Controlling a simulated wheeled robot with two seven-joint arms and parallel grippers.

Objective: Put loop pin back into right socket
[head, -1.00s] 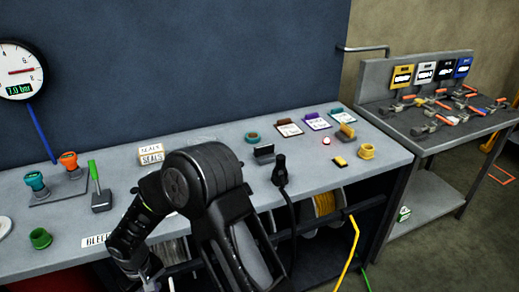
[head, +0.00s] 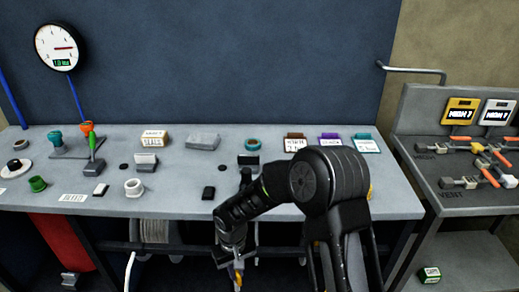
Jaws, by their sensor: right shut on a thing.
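My right gripper (head: 236,268) is low in front of the bench's front edge, below the bench top, at the lower middle of the head view. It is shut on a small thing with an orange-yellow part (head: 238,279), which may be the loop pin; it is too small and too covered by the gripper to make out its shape. I cannot pick out the right socket in this view. My left gripper is not in view.
A cable reel (head: 155,231) hangs below. A side table with clamps (head: 462,182) stands at right. A gauge (head: 57,46) is on the wall.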

